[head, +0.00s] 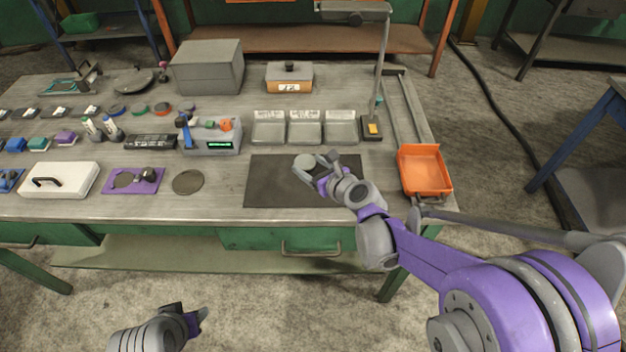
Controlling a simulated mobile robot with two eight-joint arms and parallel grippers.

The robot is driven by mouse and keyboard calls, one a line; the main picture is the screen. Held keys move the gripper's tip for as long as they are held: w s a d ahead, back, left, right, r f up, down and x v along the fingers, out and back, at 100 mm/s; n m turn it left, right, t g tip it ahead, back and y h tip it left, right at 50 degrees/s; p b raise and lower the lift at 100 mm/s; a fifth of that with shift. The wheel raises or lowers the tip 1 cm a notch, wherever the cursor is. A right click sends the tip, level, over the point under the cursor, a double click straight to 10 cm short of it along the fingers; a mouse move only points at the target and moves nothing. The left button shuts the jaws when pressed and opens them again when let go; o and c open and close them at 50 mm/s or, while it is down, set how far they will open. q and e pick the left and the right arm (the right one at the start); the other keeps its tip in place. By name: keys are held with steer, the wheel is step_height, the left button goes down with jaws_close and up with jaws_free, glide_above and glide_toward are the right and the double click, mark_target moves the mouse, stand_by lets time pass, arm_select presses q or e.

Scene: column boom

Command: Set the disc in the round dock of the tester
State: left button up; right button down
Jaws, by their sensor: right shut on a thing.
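My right gripper (318,168) is shut on a grey, round-faced piece, apparently the disc (304,167), and holds it over the dark mat (265,192). Its fingers cover part of the piece. A grey boxy device with a lit green display, apparently the tester (222,147), stands left of the mat, towards the back. It has a blue lever and an orange part on top; I cannot make out its round dock. My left gripper (190,318) is low in front of the table, away from everything; its finger gap is unclear.
A purple plate (115,187) with a dark round area and a knob lies left, beside a flat dark round pad (188,182). Three grey trays (305,140) and a lamp post (385,60) stand behind the mat. An orange bin (425,184) is at the right.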

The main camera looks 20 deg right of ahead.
steer(key=shift+f+b, duration=0.35)
steer(key=shift+f, duration=2.2)
steer(key=shift+s, duration=0.1)
steer(key=shift+f, duration=0.2)
jaws_free()
steer(key=shift+r, duration=0.1)
